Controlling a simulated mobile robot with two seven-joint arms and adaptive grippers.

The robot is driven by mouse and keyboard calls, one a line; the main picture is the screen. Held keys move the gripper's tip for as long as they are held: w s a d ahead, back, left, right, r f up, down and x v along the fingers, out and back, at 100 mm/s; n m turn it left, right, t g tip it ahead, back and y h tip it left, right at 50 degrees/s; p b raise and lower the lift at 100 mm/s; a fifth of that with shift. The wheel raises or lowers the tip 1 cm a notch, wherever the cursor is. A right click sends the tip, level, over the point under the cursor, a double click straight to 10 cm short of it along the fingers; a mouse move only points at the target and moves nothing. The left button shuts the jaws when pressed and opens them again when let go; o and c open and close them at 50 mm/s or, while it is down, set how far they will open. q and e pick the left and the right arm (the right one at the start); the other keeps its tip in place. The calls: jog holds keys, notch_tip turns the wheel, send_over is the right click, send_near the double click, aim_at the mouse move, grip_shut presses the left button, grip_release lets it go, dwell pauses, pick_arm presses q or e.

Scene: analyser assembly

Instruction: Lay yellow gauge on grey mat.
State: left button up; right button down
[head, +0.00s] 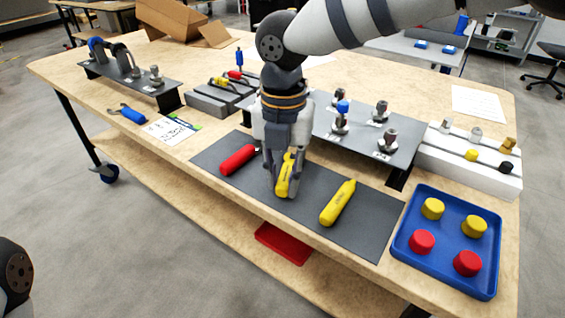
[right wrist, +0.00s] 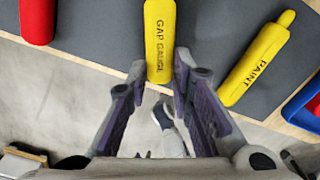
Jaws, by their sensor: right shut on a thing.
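The yellow gauge (head: 284,177), lettered "GAP GAUGE" in the right wrist view (right wrist: 159,40), is between the fingertips of my right gripper (head: 284,188). The gripper, which also shows in the right wrist view (right wrist: 159,75), is shut on it, pointing down over the middle of the grey mat (head: 374,235). I cannot tell whether the gauge touches the mat. A red tool (head: 238,160) lies on the mat to the left. A yellow paint marker (head: 338,203), lettered "PAINT", lies to the right. My left gripper is out of view.
A blue tray (head: 446,276) with red and yellow caps stands right of the mat. Behind are a grey plate with fittings (head: 368,150) and a white stepped rack (head: 468,168). A blue-handled tool (head: 132,115) and a card (head: 172,129) lie left.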

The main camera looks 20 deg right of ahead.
jog(key=shift+f, duration=0.4)
dwell(0.5)
jog(key=c, duration=1.3)
grip_release()
jog(key=shift+c, duration=0.2)
notch_tip(320, 180, up, 12)
